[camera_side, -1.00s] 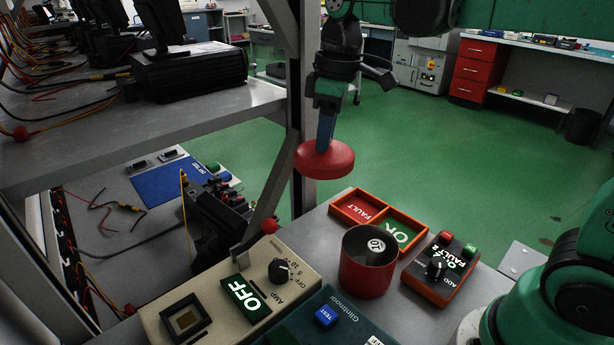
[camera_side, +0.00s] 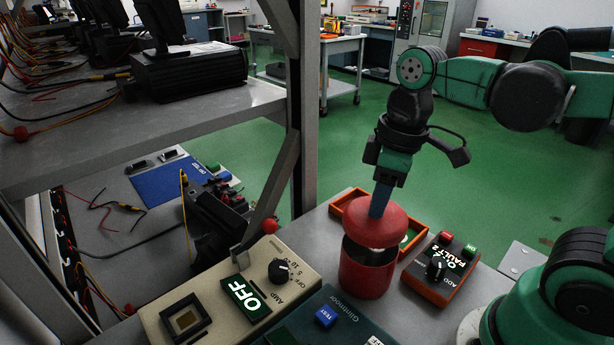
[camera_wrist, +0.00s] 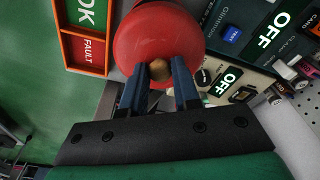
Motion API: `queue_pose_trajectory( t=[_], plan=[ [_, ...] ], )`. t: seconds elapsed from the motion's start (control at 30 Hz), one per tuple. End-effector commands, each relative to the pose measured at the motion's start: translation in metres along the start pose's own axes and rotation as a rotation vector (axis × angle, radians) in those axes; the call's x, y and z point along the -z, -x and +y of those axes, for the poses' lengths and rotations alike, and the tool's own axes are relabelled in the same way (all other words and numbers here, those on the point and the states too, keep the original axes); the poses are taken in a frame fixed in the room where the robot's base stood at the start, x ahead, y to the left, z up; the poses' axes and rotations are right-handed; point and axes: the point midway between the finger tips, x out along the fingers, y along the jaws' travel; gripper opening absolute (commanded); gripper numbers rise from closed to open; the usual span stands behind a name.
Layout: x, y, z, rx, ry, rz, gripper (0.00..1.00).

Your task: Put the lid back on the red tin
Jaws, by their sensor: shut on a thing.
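The red tin (camera_side: 364,277) stands upright on the grey bench, with part of its dark open mouth showing. The round red lid (camera_side: 385,228) is in my gripper (camera_side: 378,212), held slightly tilted just above the tin's rim and over its far side. In the side view a dark gap shows between lid and tin at the front; whether they touch at the back I cannot tell. In the wrist view the blue fingers (camera_wrist: 160,88) are shut on the lid's tan knob (camera_wrist: 160,70). There the lid (camera_wrist: 152,38) hides the tin.
An orange two-part FAULT/OK tray (camera_side: 342,200) lies behind the tin, partly hidden by the lid. A fault counter box (camera_side: 440,268) stands close on the right. A beige OFF panel (camera_side: 245,295) and a dark green TEST unit (camera_side: 330,318) lie at front left. A rack post (camera_side: 303,120) rises behind.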

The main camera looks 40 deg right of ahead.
Motion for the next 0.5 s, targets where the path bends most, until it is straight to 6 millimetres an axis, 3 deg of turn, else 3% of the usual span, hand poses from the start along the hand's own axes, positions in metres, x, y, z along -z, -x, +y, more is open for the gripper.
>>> queue_pose_trajectory(
  t=[0.5],
  plan=[
    [-0.005, -0.044, 0.000, 0.000, 0.000, 0.000, 0.00]
  ],
)
